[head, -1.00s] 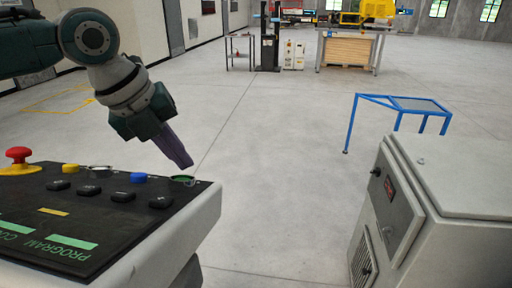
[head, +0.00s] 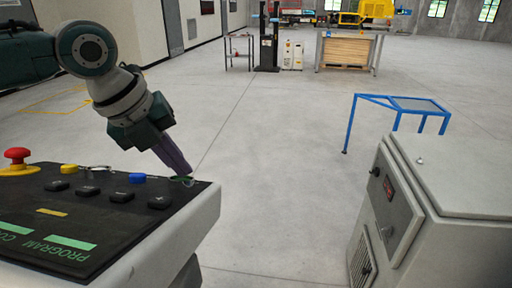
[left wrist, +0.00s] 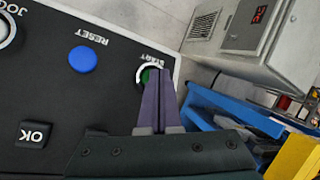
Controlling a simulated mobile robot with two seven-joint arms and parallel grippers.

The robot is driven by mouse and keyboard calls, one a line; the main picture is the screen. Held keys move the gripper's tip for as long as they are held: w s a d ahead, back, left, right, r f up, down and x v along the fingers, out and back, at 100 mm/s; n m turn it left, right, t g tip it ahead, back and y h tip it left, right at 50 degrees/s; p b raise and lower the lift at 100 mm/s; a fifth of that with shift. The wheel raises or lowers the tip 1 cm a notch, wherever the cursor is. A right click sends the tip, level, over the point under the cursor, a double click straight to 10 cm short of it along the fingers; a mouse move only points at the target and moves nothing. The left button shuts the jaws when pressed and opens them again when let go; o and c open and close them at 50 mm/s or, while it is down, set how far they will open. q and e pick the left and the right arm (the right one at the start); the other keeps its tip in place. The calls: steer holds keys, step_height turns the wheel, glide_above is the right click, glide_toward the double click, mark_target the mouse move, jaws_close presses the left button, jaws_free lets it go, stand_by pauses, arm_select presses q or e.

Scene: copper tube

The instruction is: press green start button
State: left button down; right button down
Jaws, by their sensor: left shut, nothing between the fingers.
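The green start button (left wrist: 147,75) sits in a pale ring beside the word START on the black control panel (left wrist: 60,115). In the head view the button (head: 178,178) is at the panel's far right corner, mostly hidden by my fingers. My left gripper (head: 186,173) is shut and empty, with its purple fingers pointing down at the button. In the left wrist view the fingertips (left wrist: 158,74) overlap the right part of the button. I cannot tell whether they touch it or whether it is pushed in. My right gripper is not in view.
The blue RESET button (left wrist: 83,60) is beside the start button. A red mushroom button (head: 18,154), a yellow button (head: 69,169) and several black keys (head: 121,197) share the panel. A grey cabinet (head: 455,175) stands at right, with a blue frame (head: 415,105) behind it.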

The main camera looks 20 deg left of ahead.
arm_select(q)
steer(key=shift+s+f, duration=0.15)
steer(key=shift+f, duration=0.25)
stand_by(0.5)
steer(key=shift+w+r+p, duration=0.25)
steer(key=shift+r+p, duration=0.3)
steer(key=shift+r, duration=0.3)
steer(key=r, duration=0.1)
steer(key=w+r+p, duration=0.1)
steer(key=r, duration=0.1)
steer(key=w+r+p, duration=0.1)
steer(key=shift+a+r, duration=0.25)
steer(key=shift+r, duration=0.1)
steer(key=shift+w+d, duration=0.1)
stand_by(0.6)
